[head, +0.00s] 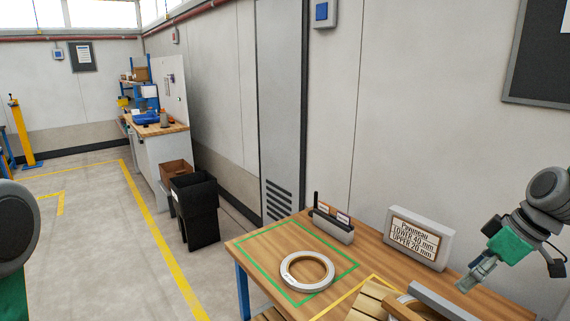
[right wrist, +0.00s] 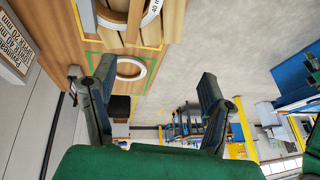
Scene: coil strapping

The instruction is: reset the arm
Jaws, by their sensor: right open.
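My right gripper (head: 472,281) hangs at the right of the head view, above the table's right part and clear of the things there. In the right wrist view its two dark fingers (right wrist: 157,78) are spread wide with nothing between them. Part of my left arm shows at the left edge of the head view, but its gripper is out of view. A white ring-shaped coil (head: 307,271) lies flat inside the green outline on the wooden table (head: 262,246). It also shows in the right wrist view (right wrist: 146,70).
A wooden slatted pallet (head: 366,300) with another coil (head: 402,300), partly hidden, stands at the front right. A sign (head: 418,239) and a small grey holder (head: 331,226) stand along the wall side.

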